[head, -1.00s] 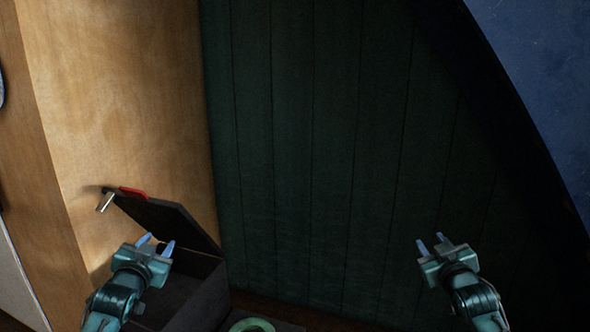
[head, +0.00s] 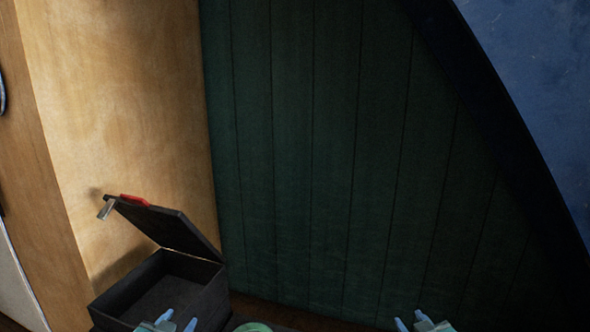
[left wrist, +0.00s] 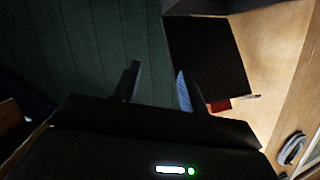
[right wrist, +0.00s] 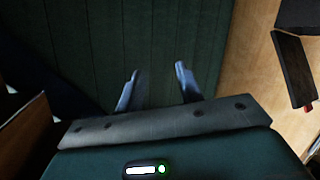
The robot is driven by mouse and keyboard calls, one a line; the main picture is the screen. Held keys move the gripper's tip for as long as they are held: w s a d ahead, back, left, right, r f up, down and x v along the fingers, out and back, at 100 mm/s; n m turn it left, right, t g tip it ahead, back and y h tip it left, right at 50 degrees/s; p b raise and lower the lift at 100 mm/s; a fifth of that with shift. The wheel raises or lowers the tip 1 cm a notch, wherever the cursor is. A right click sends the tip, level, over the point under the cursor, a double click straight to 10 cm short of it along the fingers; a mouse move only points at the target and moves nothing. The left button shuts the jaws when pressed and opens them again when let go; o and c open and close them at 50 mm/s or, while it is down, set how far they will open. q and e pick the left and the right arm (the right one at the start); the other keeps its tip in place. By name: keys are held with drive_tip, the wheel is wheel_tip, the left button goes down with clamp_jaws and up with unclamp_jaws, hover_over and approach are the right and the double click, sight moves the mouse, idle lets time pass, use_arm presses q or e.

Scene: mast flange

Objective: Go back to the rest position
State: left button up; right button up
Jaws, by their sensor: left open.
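My left gripper (head: 178,319) is at the bottom edge of the head view, in front of the open black box. Its two fingers stand apart with nothing between them, also in the left wrist view (left wrist: 157,85). My right gripper (head: 411,321) is at the bottom edge, further right, before the dark green panelled wall. Its fingers are apart and empty in the right wrist view (right wrist: 154,88). Most of both arms is out of the head view.
A black box (head: 206,303) with its lid (head: 165,226) raised stands at lower left; its visible inside looks empty. The lid carries a red piece (head: 134,200) and a metal latch (head: 106,208). A green ring-shaped thing (head: 253,327) is partly cut off at the bottom. A wooden panel (head: 120,110) stands behind the box.

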use_arm(q)
drive_tip(key=s+d+f+g+h, duration=0.1)
drive_tip(key=s+d+f, duration=0.2)
drive_tip(key=s, duration=0.6)
drive_tip(key=s+d+f+g, duration=0.1)
drive_tip(key=s+d+f, duration=0.2)
drive_tip(key=s, duration=0.6)
drive_tip(key=s+d+f+g+h, duration=0.1)
drive_tip(key=s+d+f+g, duration=0.1)
drive_tip(key=s+d, duration=0.3)
drive_tip(key=s+f, duration=0.1)
drive_tip(key=s, duration=0.3)
drive_tip(key=shift+d+f+n+h, duration=0.3)
drive_tip(key=shift+d+n, duration=0.05)
drive_tip(key=shift+n, duration=0.05)
use_arm(e)
drive_tip(key=s+a+f+g+y, duration=0.1)
drive_tip(key=s+a+f, duration=0.2)
drive_tip(key=s, duration=0.6)
drive_tip(key=s+a+f+g, duration=0.1)
drive_tip(key=s+a+f, duration=0.2)
drive_tip(key=s, duration=0.6)
drive_tip(key=s+a+f+g+y, duration=0.1)
drive_tip(key=s+a+f+g, duration=0.1)
drive_tip(key=s+a, duration=0.3)
drive_tip(key=s+f, duration=0.1)
drive_tip(key=s, duration=0.3)
drive_tip(key=shift+a+f+m+y, duration=0.3)
drive_tip(key=shift+a+m, duration=0.05)
drive_tip(key=shift+m, duration=0.05)
